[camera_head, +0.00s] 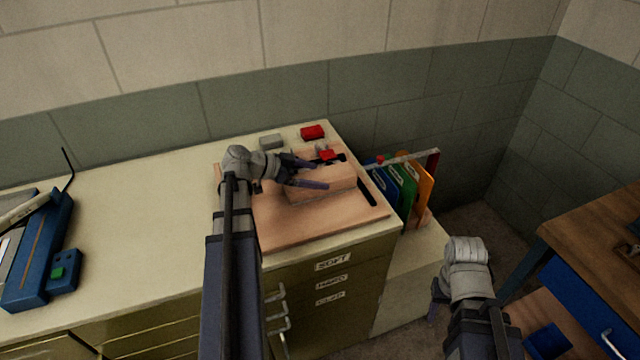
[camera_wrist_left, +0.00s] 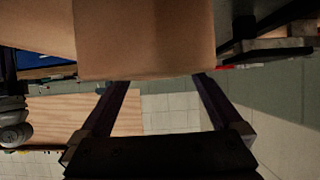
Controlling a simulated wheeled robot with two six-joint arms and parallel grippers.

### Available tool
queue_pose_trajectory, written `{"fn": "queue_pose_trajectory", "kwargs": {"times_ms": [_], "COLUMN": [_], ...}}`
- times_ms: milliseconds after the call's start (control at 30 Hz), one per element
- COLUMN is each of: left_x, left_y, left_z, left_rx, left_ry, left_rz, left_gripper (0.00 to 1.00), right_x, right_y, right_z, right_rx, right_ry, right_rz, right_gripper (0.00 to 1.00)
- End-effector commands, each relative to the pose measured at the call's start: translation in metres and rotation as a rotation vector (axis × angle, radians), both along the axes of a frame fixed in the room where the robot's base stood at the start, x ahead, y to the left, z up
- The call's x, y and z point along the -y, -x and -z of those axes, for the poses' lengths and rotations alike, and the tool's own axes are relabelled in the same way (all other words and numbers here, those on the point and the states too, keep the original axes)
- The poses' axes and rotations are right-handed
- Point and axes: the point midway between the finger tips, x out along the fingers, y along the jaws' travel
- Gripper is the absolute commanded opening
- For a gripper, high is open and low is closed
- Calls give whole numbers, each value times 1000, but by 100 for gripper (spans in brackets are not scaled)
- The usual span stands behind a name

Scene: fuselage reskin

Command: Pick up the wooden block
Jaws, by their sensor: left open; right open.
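The wooden block (camera_head: 335,184) is a pale, elongated piece lying on the wooden board (camera_head: 280,232) on the cabinet top. My left gripper (camera_head: 322,174) is open at the block, its fingers pointing right and overlapping the block in the head view. In the left wrist view the block (camera_wrist_left: 146,42) fills the upper middle, in front of the open fingertips (camera_wrist_left: 160,80). I cannot tell whether they touch it. My right gripper (camera_head: 434,302) is low at the right, away from the block, mostly hidden behind its own wrist.
A red block (camera_head: 312,132) and a grey block (camera_head: 271,142) sit behind the board. Coloured folders (camera_head: 405,185) stand to its right. A blue device (camera_head: 40,250) is at far left. The counter's left middle is clear. A wooden workbench (camera_head: 600,225) stands at right.

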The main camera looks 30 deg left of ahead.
Motion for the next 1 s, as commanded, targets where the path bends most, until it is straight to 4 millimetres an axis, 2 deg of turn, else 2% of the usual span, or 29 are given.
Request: {"fn": "queue_pose_trajectory", "kwargs": {"times_ms": [167, 400, 667, 1000], "left_x": [9, 29, 31, 31], "left_y": [-8, -30, -33, -32], "left_z": [9, 25, 24, 24], "left_rx": [0, 0, 0, 0], "left_ry": [0, 0, 0, 0], "left_rz": [1, 2, -1, 0], "left_gripper": [100, 100, 100, 62], "right_x": [0, 0, 0, 0], "right_y": [0, 0, 0, 0], "right_z": [9, 25, 24, 24], "right_rx": [0, 0, 0, 0], "right_ry": [0, 0, 0, 0], "right_rz": [0, 0, 0, 0], "right_gripper": [50, 50, 50, 50]}}
